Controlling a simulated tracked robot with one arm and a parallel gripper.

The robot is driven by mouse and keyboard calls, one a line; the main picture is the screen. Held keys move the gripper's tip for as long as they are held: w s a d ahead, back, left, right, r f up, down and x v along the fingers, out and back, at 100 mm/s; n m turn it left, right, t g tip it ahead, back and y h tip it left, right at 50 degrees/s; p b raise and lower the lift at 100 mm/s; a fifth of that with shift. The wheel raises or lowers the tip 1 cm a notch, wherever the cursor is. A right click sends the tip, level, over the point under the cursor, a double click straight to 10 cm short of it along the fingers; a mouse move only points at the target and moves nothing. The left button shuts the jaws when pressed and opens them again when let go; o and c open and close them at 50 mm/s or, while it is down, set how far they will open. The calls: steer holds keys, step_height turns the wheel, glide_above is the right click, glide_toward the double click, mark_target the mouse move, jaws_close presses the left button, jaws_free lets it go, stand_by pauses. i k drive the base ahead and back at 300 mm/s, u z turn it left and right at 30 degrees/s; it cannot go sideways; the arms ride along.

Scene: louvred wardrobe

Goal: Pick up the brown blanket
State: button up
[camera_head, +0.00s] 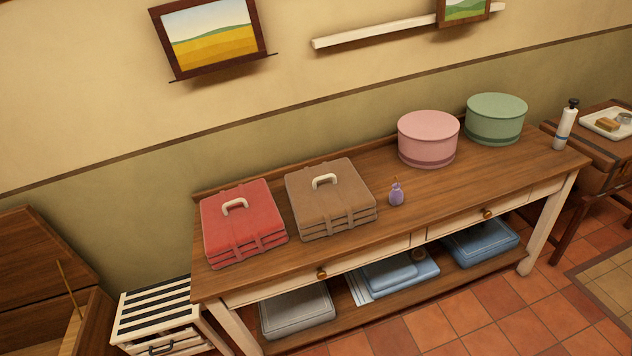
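The brown blanket (330,199) is a folded, strapped bundle with a white handle on top. It lies flat on the left half of the wooden table (390,239). A red bundle of the same shape (243,222) lies just to its left, with a narrow gap between them. A small purple bottle (396,193) stands close to its right. My gripper does not show in this view.
A pink round box (428,139) and a green round box (495,119) stand at the table's right. A white bottle (566,125) is near the right end. Folded blue items (480,242) and a grey one (297,309) lie on the lower shelf. The tabletop's front middle is clear.

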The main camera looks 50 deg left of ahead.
mark_target(330, 198)
steer(key=u, duration=0.5)
steer(key=i, duration=1.25)
steer(key=u, duration=1.1)
steer(key=i, duration=0.7)
steer(key=u, duration=0.25)
steer(key=k, duration=0.9)
steer(key=u, duration=0.2)
steer(key=i, duration=0.9)
steer(key=z, duration=0.1)
